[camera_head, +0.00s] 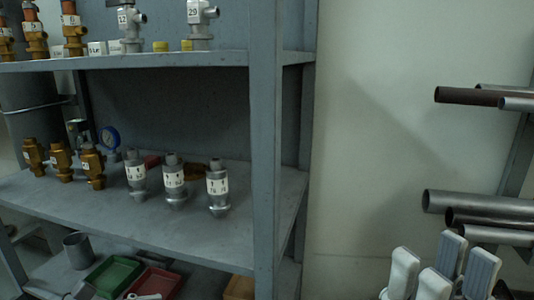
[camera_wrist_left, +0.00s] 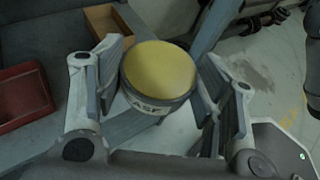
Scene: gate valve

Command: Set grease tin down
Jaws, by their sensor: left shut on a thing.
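The tin's underside is hidden. In the head view neither my left gripper nor the held tin shows. My right gripper (camera_head: 440,270) is at the bottom right of the head view, its fingers standing up and apart, with nothing seen between them.
A grey shelf unit (camera_head: 263,120) holds tagged valves on its middle board (camera_head: 110,205). Green (camera_head: 113,275) and red (camera_head: 155,282) trays lie below. Pipes (camera_head: 480,203) stick out at right. A wooden box (camera_wrist_left: 108,25) is behind the tin.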

